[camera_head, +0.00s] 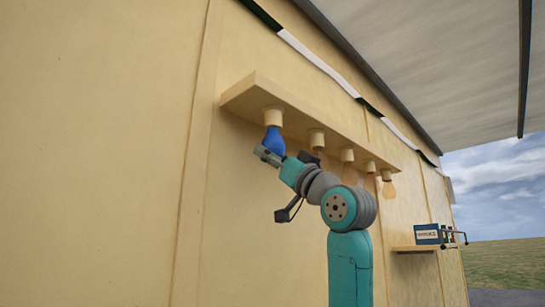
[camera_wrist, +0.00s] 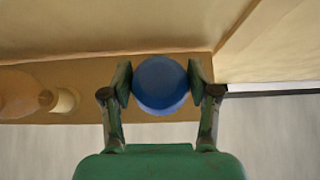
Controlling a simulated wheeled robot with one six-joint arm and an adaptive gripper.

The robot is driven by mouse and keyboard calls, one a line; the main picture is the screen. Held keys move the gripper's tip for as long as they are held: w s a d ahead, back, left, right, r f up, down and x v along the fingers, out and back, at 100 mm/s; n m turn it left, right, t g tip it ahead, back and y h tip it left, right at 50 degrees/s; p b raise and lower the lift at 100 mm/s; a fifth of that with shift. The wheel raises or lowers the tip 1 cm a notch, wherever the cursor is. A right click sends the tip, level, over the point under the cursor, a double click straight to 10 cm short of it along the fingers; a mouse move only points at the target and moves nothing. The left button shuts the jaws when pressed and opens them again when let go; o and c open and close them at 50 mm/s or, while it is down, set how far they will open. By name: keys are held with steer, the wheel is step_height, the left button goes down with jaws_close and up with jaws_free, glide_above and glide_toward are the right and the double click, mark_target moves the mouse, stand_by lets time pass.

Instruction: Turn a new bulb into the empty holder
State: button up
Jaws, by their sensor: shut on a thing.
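A blue bulb (camera_head: 273,139) is upright under the leftmost holder (camera_head: 273,116) on the underside of a wooden board. Its top meets the holder's lower rim; how far it is turned in cannot be seen. My gripper (camera_head: 268,155) is shut on the bulb from below and the side. In the wrist view the round blue end of the bulb (camera_wrist: 160,85) sits between the two finger pads (camera_wrist: 160,88), which touch it on both sides. The bulb's neck and the holder above it are hidden there.
Several more holders run right along the board (camera_head: 330,128); a pale amber bulb (camera_head: 388,189) hangs at the far end, others are partly behind my arm. A cream wall (camera_head: 120,150) is close behind. A small shelf (camera_head: 412,249) carries a blue box (camera_head: 427,234) at right.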

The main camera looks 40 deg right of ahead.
steer(key=n+g+y, duration=0.1)
steer(key=y, duration=0.3)
steer(key=n+g+y, duration=0.1)
steer(key=n+y, duration=0.1)
steer(key=y, duration=0.1)
steer(key=n+g+y, duration=0.1)
steer(key=n+y, duration=0.1)
steer(key=y, duration=0.2)
steer(key=shift+y, duration=0.3)
steer(key=shift+n, duration=0.3)
steer(key=o, duration=1.2)
steer(key=shift+o, duration=0.2)
